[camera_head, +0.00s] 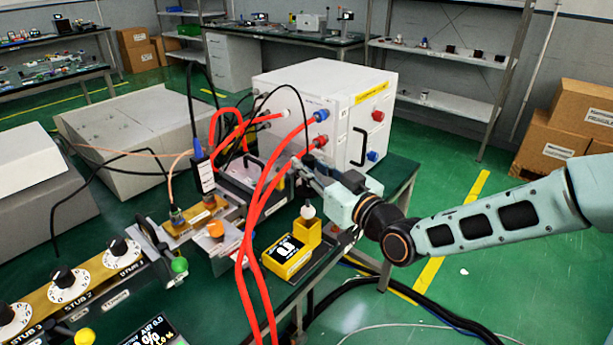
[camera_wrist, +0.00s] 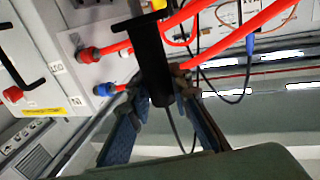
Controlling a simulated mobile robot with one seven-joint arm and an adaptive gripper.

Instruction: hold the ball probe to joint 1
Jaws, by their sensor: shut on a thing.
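My gripper (camera_head: 303,172) is in front of the white cabinet, over the back end of the bench. In the wrist view my gripper (camera_wrist: 160,92) is shut on a black handle-like thing (camera_wrist: 155,52) with a little yellow at its far end and a dark cable below. I cannot tell whether it is the ball probe; its tip is out of view. The metal waveguide line (camera_head: 185,228) runs along the bench; I cannot read which joint is joint 1.
The white cabinet (camera_head: 330,100) has red and blue hose fittings. Red hoses (camera_head: 262,190) arch over the bench beside my gripper. A black clamp-like handle (camera_head: 148,240) and stub knobs (camera_head: 68,284) stand along the line.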

